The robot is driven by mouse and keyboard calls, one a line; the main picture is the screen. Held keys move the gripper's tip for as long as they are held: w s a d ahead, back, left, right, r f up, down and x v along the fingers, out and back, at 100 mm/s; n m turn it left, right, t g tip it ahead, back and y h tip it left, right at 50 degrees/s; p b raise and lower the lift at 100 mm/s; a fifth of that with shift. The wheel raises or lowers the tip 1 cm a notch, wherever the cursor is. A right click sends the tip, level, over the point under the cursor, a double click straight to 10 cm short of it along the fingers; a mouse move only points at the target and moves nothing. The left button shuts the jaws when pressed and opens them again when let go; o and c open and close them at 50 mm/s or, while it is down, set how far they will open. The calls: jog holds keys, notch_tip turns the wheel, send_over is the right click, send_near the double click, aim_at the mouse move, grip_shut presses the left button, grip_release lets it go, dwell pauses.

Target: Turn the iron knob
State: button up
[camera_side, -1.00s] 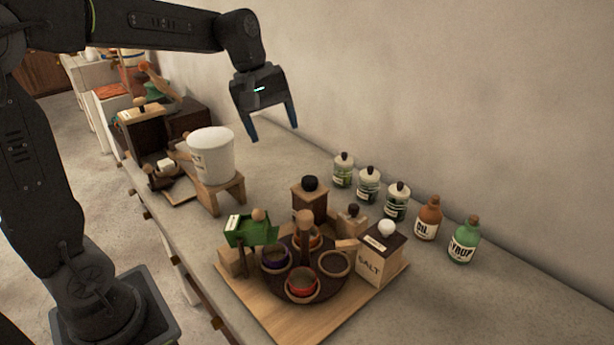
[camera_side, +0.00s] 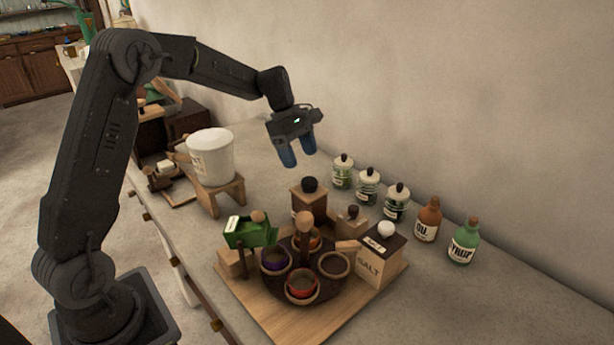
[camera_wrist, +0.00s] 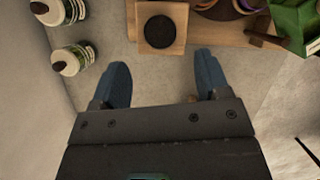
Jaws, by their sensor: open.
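The iron knob (camera_side: 310,184) is a dark round knob on top of a wooden box (camera_side: 309,203) at the back of the wooden board. In the wrist view the knob (camera_wrist: 160,31) shows from above as a dark disc on the box top, just beyond the fingertips and between their lines. My gripper (camera_side: 298,163) points down, above and slightly behind the knob in the side view, apart from it. Its two blue fingers are spread and empty; they also show in the wrist view (camera_wrist: 162,72).
The board (camera_side: 318,328) holds a turntable with several bowls, a green box (camera_side: 247,232) and a salt box (camera_side: 378,262). Jars (camera_side: 368,187) and bottles (camera_side: 464,242) line the wall. A white bucket (camera_side: 211,158) stands on a stool to the left.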

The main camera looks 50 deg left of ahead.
aim_at(308, 180)
jog(key=x, duration=0.6)
jog(key=shift+d+f, duration=0.1)
jog(key=shift+f, duration=0.05)
jog(key=c, duration=0.9)
